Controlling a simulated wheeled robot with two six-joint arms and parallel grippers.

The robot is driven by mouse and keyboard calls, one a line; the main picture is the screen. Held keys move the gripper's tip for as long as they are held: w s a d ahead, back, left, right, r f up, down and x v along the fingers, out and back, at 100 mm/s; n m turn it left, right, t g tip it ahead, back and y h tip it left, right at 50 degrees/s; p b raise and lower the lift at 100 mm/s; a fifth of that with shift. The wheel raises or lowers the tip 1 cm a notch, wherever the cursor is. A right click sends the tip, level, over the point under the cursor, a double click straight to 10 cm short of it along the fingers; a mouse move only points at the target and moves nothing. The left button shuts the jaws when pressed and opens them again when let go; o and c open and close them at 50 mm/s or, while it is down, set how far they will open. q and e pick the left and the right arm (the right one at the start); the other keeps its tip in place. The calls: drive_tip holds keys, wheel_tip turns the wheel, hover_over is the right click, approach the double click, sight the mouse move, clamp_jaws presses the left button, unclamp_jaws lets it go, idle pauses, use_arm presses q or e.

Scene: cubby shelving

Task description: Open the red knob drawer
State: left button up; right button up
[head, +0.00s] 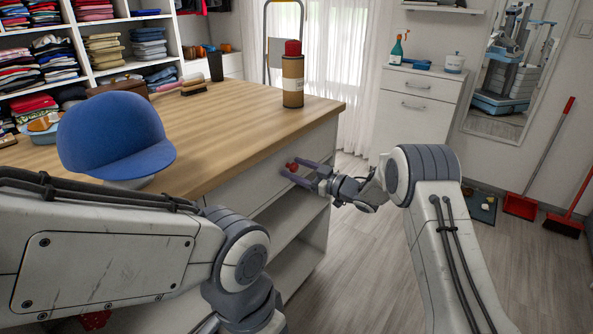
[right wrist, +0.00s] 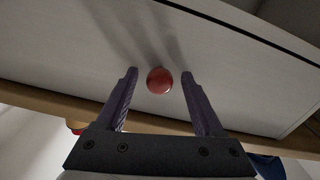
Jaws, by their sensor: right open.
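The red knob (head: 291,166) sits on the front of a pale drawer (head: 262,184) in the wooden-topped island. The drawer front looks flush with the island. My right gripper (head: 300,172) is at the drawer front with its fingers pointing at it. In the right wrist view, the red knob (right wrist: 160,80) lies between the two open purple fingers (right wrist: 158,88), near their tips, with a gap on each side. The drawer front (right wrist: 90,45) fills most of that view. My left arm crosses the lower left of the head view, and its gripper is not visible.
A blue cap (head: 115,135) and a brown cylinder with a red top (head: 292,82) stand on the wooden top (head: 225,110). Open shelves lie below the drawer. A white cabinet (head: 413,110) stands behind. Clear floor (head: 350,260) lies right of the island.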

drive_tip(key=shift+a, duration=0.1)
clamp_jaws()
idle(1.4)
